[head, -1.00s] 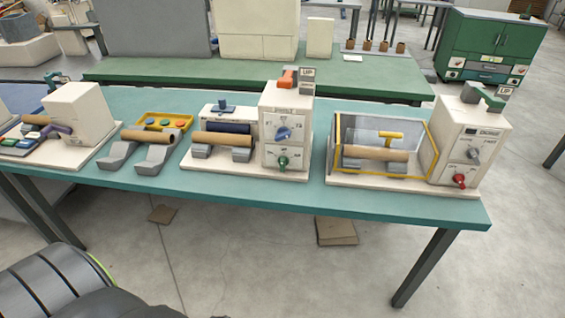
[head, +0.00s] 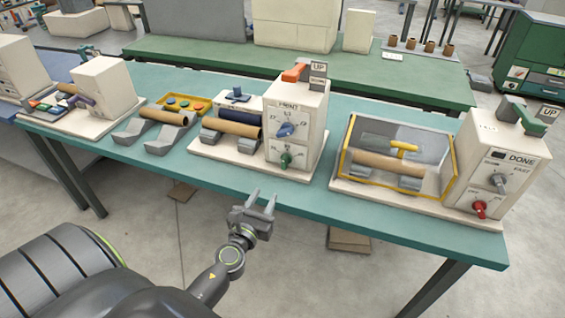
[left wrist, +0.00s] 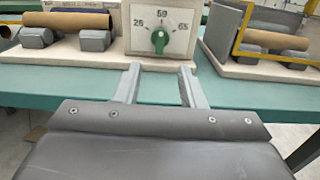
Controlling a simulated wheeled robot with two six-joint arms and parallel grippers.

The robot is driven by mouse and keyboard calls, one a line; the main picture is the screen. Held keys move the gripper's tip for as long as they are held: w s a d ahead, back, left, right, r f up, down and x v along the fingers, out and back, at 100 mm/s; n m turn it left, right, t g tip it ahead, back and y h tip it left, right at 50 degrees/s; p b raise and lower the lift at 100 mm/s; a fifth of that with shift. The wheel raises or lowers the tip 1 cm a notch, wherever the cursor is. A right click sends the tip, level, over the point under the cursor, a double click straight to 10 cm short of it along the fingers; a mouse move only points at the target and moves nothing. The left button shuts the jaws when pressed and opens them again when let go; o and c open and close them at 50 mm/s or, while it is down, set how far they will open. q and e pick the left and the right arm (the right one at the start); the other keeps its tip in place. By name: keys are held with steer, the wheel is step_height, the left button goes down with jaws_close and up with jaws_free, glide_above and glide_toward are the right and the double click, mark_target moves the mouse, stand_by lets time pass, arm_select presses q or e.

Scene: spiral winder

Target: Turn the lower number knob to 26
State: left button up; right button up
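The middle machine (head: 311,112) has two knobs on its front panel. The upper knob is blue (head: 286,130). The lower number knob is green (head: 286,160); in the left wrist view the green knob (left wrist: 159,40) sits on a white dial plate (left wrist: 178,46) marked 26, 50 and 65, and its pale pointer seems to point up, near 50. My left gripper (head: 262,198) is open and empty, in front of the table edge and below the green knob. In the left wrist view its two fingers (left wrist: 159,84) point toward the dial, apart from it. My right gripper is not in view.
The right machine (head: 489,172) has a grey knob, a red knob (head: 479,209) and a yellow-framed guard. Cardboard tubes rest on grey cradles beside the machines. The teal table (head: 330,207) has a clear strip along its front edge.

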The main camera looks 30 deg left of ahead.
mark_target(283, 162)
arm_select(q)
steer(key=x, duration=1.5)
steer(key=shift+f, duration=0.1)
jaws_close()
